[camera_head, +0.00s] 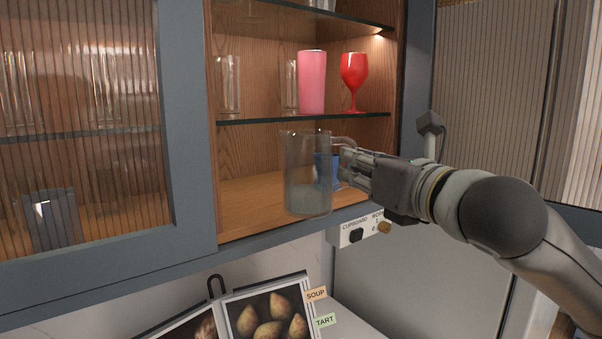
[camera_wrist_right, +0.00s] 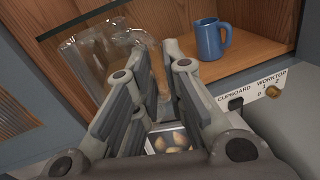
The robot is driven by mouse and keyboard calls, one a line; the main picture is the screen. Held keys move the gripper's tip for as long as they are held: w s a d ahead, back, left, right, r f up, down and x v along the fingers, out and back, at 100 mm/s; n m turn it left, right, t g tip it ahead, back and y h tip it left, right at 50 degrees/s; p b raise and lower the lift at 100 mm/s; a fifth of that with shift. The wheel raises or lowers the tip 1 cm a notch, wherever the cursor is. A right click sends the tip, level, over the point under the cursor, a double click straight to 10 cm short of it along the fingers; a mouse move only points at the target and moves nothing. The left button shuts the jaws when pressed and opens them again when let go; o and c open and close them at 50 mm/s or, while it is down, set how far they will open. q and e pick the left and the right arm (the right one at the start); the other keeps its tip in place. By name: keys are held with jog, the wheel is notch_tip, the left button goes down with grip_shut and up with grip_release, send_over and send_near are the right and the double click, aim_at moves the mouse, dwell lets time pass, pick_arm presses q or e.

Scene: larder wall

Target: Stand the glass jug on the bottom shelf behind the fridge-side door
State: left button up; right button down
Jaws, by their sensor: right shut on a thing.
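The clear glass jug (camera_head: 306,175) hangs upright in front of the open right part of the cupboard, at the height of the bottom shelf (camera_head: 250,205). My right gripper (camera_head: 346,163) is shut on its handle from the right. In the right wrist view the jug (camera_wrist_right: 90,55) shows beyond the fingers (camera_wrist_right: 150,85), and its handle runs between them. In the head view its base overlaps the shelf's front edge; I cannot tell whether it touches. My left gripper is out of view.
A blue mug (camera_wrist_right: 212,38) stands on the bottom shelf, partly behind the jug in the head view. The glass shelf above holds clear glasses, a pink tumbler (camera_head: 312,82) and a red goblet (camera_head: 354,78). A ribbed-glass door (camera_head: 85,120) covers the left part. The bottom shelf's left is clear.

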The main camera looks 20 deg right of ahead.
jog(key=shift+w+a+f+p, duration=0.5)
jog(key=shift+w+p, duration=0.65)
jog(key=shift+w, duration=1.45)
jog(key=shift+w+a+f+p, duration=0.3)
jog(key=shift+w+f+p, duration=0.6)
jog(key=shift+w, duration=1.7)
jog(key=shift+w+a+f+p, duration=0.4)
jog(key=shift+w+p, duration=0.95)
jog(key=shift+w, duration=1.25)
jog(key=shift+f, duration=0.1)
jog(key=c, duration=1.8)
grip_release()
jog(key=shift+f, duration=0.1)
jog(key=o, duration=0.3)
jog(key=shift+s, duration=0.15)
